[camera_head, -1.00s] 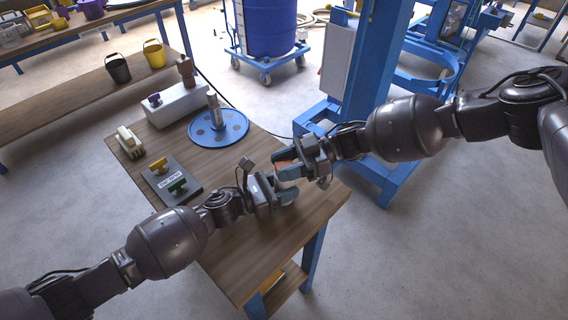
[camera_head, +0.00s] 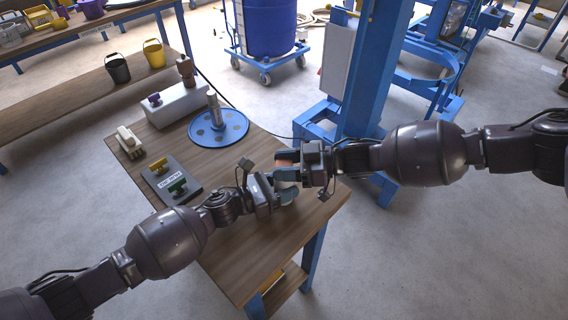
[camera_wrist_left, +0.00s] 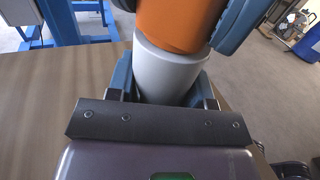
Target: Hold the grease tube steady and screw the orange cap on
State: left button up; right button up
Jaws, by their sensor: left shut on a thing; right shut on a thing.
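The grease tube (camera_wrist_left: 165,72) is light grey and sits between the fingers of my left gripper (camera_wrist_left: 165,90), which is shut on it. The orange cap (camera_wrist_left: 178,22) is on the upper end of the tube in the left wrist view, meeting the grey body. My right gripper's blue fingers flank the cap there, and the gripper is shut on it. In the head view my left gripper (camera_head: 280,193) and right gripper (camera_head: 290,166) meet above the table's near right part. The tube and cap are mostly hidden there by fingers. Whether the threads are engaged cannot be told.
The wooden table (camera_head: 228,240) is clear near the grippers. A blue machine frame (camera_head: 362,80) stands behind my right arm.

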jog(key=shift+m+t+h, duration=0.4)
jog(key=shift+m+t, duration=1)
jog(key=shift+t, duration=0.7)
jog(key=shift+r, duration=0.1)
jog(key=shift+s+m+t, duration=0.1)
jog(key=shift+m+t, duration=0.2)
jog(key=shift+t, duration=0.1)
pick_arm(q)
jog(key=shift+s, duration=0.1)
pick_arm(e)
jog(key=shift+t, duration=0.3)
jog(key=shift+m, duration=0.3)
jog(key=shift+a+t+h, duration=0.1)
jog(key=shift+t+h, duration=0.2)
jog(key=shift+t, duration=0.1)
pick_arm(q)
jog(key=shift+d, duration=0.1)
pick_arm(e)
jog(key=shift+m+t+h, duration=0.3)
jog(key=shift+m+t, duration=0.2)
jog(key=shift+m, duration=0.1)
